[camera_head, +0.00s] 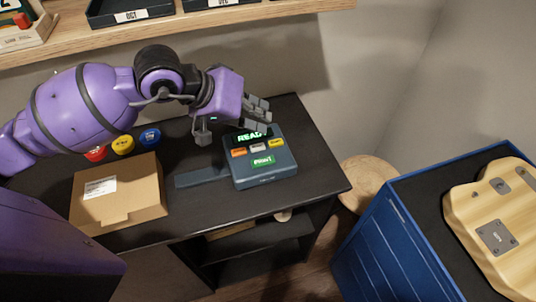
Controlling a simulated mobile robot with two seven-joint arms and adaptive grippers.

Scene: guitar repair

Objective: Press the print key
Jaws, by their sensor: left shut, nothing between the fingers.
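The label printer (260,173) is a blue-grey box on the dark table, with a lit green screen (252,136) that reads "READY", partly covered by my gripper. Below the screen are an orange key (238,153), a whitish key and a yellow-orange key (278,142). The green print key (262,160), marked "PRINT", sits below them. My left gripper (262,113) is shut and empty, just above and behind the printer's screen, apart from the print key. My right gripper is not in view.
A cardboard box (120,195) stands on the table (215,210) at the left, with red, yellow and blue round containers (123,145) behind it. A shelf with trays (190,36) runs above. A blue cabinet (395,245) with a wooden guitar body stands at the right.

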